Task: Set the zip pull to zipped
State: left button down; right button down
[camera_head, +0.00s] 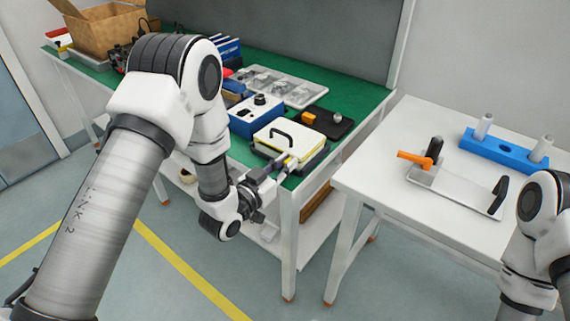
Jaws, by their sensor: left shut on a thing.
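A case with a white top, a yellow rim and a black handle (296,137) sits near the front edge of the green bench. My left arm reaches in from the left, and its gripper (284,167) is at the case's near front side. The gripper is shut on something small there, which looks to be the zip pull. The pull is too small and too covered by the fingers to make out, so its position along the zip cannot be told. My right arm shows at the lower right edge; its gripper is out of view.
A blue box with a black knob (256,117) stands behind the case, and a black board with an orange block (328,122) is to its right.

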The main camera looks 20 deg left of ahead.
pick_arm(q)
jog(key=c, duration=1.1)
grip_release()
jog(key=shift+d, duration=0.15)
jog(key=v, duration=1.2)
